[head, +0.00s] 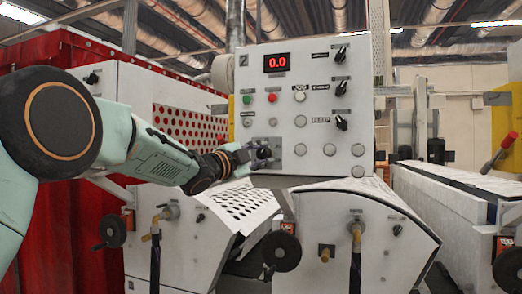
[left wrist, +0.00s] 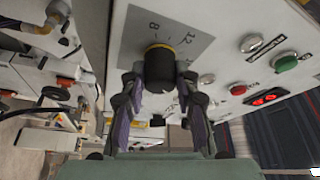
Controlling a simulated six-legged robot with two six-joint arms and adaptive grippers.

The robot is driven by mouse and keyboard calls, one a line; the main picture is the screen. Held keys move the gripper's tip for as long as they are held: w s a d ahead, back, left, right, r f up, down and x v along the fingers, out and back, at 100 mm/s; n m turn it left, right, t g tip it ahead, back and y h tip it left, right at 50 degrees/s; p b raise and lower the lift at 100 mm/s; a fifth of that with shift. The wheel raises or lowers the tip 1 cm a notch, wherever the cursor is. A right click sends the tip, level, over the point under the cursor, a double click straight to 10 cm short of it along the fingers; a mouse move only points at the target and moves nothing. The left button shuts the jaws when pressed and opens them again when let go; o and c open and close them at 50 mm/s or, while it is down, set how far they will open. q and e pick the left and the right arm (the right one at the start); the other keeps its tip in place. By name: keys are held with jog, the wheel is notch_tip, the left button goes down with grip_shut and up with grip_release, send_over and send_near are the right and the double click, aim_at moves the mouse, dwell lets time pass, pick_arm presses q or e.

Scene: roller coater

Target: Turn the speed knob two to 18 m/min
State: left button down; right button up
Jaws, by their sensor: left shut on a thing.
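The control panel (head: 350,80) with a "2" plate at its top left stands in front of me in the head view. Its red display (head: 277,62) reads 0.0. The speed knob (left wrist: 159,66) is black with a yellow ring, on a grey scale plate (left wrist: 140,30) where 8 and 12 can be read. My left gripper (head: 252,155) is at the panel's lower left. In the left wrist view its two fingers are shut on the knob, one on each side. The knob's pointer and exact setting cannot be made out. My right gripper is not in view.
A green button (head: 246,99) and a red button (head: 272,98) sit above the gripper. Black selector knobs (head: 341,88) line the panel's right side. Below are a perforated sloping cover (head: 240,208) and a black handwheel (head: 281,250).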

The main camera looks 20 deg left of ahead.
pick_arm(q)
jog(key=shift+m, duration=0.5)
jog(key=c, duration=1)
grip_release()
jog(key=v, duration=1.2)
jog(key=shift+r, duration=0.2)
